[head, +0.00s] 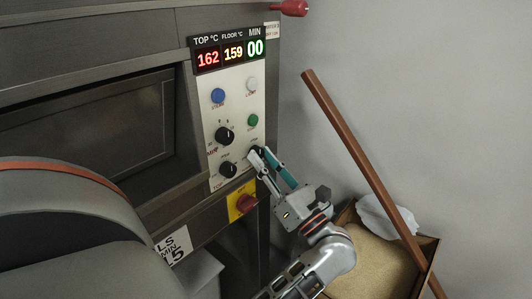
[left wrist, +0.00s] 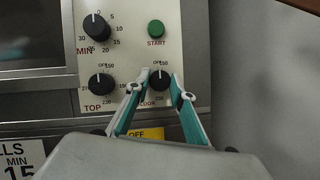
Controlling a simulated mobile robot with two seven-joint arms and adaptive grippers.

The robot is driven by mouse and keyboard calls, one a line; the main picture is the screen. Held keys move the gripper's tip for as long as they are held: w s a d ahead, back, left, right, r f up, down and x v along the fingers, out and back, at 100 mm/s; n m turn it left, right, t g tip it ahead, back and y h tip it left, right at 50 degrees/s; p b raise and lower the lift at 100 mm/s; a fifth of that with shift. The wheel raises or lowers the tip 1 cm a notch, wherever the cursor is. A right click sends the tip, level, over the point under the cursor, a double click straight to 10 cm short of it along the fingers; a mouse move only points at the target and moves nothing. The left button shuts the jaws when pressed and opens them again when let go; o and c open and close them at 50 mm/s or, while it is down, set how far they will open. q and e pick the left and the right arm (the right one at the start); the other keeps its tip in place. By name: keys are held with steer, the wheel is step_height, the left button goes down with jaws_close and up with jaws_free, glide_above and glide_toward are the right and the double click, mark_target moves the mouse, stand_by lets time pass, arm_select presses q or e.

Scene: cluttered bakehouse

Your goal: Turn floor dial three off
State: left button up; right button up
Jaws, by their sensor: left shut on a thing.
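The floor dial (left wrist: 159,80) is a round black knob at the lower right of the oven's pale control panel (head: 235,99). Part of its word FLOOR shows below it in the left wrist view. A pale mark sits near its top, close to the OFF and 150 print; the exact setting is hard to read. My left gripper (left wrist: 160,76) has its two teal-and-white fingers on either side of the knob, shut on it. In the head view my left gripper (head: 257,153) covers most of the knob. My right gripper is not in view.
The TOP dial (head: 228,169) is close to the left, with the minute dial (head: 224,135) above it. The green START button (head: 253,121) is just above. A red knob on a yellow plate (head: 243,203) sits below. A wooden pole (head: 350,150) leans at the right.

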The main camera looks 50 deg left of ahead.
arm_select(q)
steer(key=o, duration=1.1)
steer(key=shift+o, duration=0.2)
steer(key=v, duration=0.7)
steer(key=shift+d, duration=0.2)
steer(key=shift+s+f, duration=0.1)
